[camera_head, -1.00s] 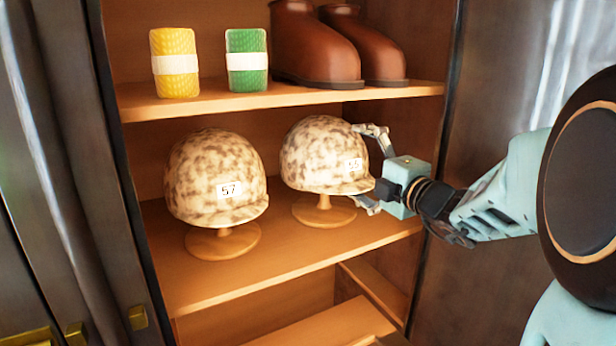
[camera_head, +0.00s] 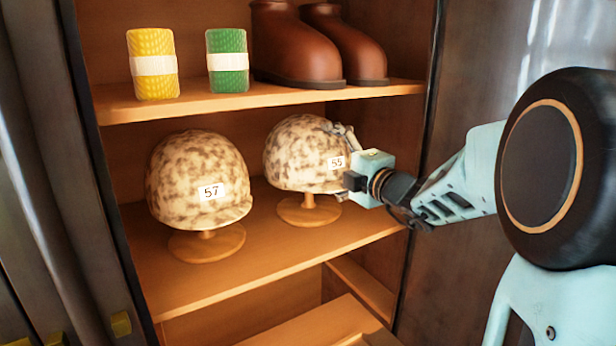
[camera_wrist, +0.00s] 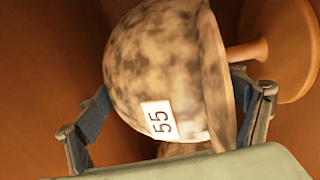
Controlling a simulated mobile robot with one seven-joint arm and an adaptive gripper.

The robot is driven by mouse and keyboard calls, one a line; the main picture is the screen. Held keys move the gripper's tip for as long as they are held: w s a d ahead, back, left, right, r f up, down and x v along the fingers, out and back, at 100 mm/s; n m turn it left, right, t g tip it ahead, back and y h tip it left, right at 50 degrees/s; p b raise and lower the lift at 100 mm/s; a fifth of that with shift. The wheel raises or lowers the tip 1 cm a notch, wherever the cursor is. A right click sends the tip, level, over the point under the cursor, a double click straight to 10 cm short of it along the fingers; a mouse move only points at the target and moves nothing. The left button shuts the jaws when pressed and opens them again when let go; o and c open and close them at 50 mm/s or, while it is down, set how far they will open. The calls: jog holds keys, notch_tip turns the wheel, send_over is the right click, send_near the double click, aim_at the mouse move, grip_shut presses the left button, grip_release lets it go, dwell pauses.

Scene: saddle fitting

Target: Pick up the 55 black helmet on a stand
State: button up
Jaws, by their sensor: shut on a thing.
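The helmet labelled 55 (camera_head: 300,150) is mottled beige and brown, not black. It sits upright on a round wooden stand (camera_head: 312,215) on the middle shelf. My gripper (camera_head: 343,163) is at its right side, shut on the helmet. In the wrist view, the helmet (camera_wrist: 160,60) lies between my two fingers, with its label near the palm. One finger is at the dome and the other at the brim side, near the stand (camera_wrist: 285,60). Exact finger contact is partly hidden in the head view.
A similar helmet labelled 57 (camera_head: 195,165) stands on its own stand (camera_head: 205,243) to the left. The upper shelf (camera_head: 235,98) holds a yellow roll (camera_head: 155,85), a green roll (camera_head: 228,80) and brown boots (camera_head: 300,55). The cabinet's right wall is close to my arm.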

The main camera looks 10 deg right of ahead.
jog(key=c, duration=0.5)
jog(key=shift+r, duration=0.2)
jog(key=shift+r, duration=0.2)
